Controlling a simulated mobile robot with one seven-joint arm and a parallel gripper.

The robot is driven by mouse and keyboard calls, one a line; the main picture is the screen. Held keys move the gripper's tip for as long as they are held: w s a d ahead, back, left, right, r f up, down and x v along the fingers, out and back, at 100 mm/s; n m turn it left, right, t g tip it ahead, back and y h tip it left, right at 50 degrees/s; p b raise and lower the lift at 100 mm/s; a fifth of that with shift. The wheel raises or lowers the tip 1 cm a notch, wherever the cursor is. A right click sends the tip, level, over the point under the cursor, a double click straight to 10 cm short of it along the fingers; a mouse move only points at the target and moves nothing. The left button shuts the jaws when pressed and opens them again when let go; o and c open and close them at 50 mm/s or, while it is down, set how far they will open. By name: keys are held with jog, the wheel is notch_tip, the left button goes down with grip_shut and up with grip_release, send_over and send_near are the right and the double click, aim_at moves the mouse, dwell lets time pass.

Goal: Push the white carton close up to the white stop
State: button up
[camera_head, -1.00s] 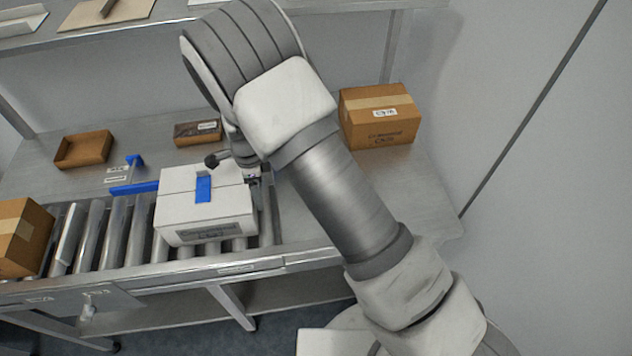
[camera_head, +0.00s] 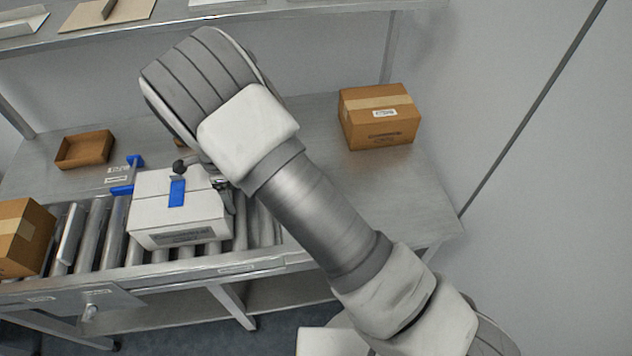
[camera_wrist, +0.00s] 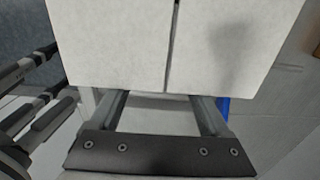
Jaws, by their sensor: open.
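The white carton (camera_head: 180,217), with a blue tape strip on top and a printed label on its front, sits upright on the roller conveyor. My gripper (camera_head: 228,193) is at its right side, partly hidden by my arm. It appears to touch the carton; exact contact is unclear. In the wrist view the carton (camera_wrist: 115,45) fills the top, and the open fingers of my gripper (camera_wrist: 160,106) run up to its edge, tips hidden. A pale upright bar (camera_head: 70,236), seemingly the white stop, stands across the rollers to the left. Bare rollers separate it from the carton.
A brown box (camera_head: 22,238) is at the conveyor's left end, beyond the pale bar. A blue-ended bracket (camera_head: 135,161) stands behind the carton's left side. An open brown tray (camera_head: 84,150) and a taped brown box (camera_head: 380,116) rest on the table behind.

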aim_at(151, 199)
jog(key=shift+s+a, duration=0.2)
jog(key=shift+a, duration=0.5)
jog(key=shift+s+a, duration=0.15)
jog(key=shift+a, duration=0.55)
jog(key=shift+s+a+b, duration=0.2)
jog(key=shift+s+a, duration=0.05)
jog(key=shift+a, duration=1)
jog(key=shift+s+a+b, duration=0.15)
jog(key=shift+s+a, duration=0.15)
jog(key=shift+a, duration=1)
jog(key=shift+s+a+b, duration=0.2)
jog(key=shift+s+a, duration=0.05)
jog(key=shift+a, duration=1)
jog(key=shift+s+a, duration=0.25)
jog(key=shift+a, duration=0.85)
jog(key=shift+a+b, duration=0.15)
jog(key=shift+b, duration=0.15)
jog(key=shift+s+a+b, duration=0.25)
jog(key=shift+a+b, duration=0.15)
jog(key=shift+a, duration=0.8)
jog(key=shift+s+a+b, duration=0.3)
jog(key=shift+a+b, duration=0.05)
jog(key=shift+a, duration=0.9)
jog(key=shift+s+a+b, duration=0.25)
jog(key=shift+a+b, duration=0.15)
jog(key=shift+a, duration=0.8)
jog(key=shift+w+d, duration=0.2)
jog(key=shift+d, duration=0.8)
jog(key=shift+r+p, duration=2.7)
jog(key=shift+r, duration=2.3)
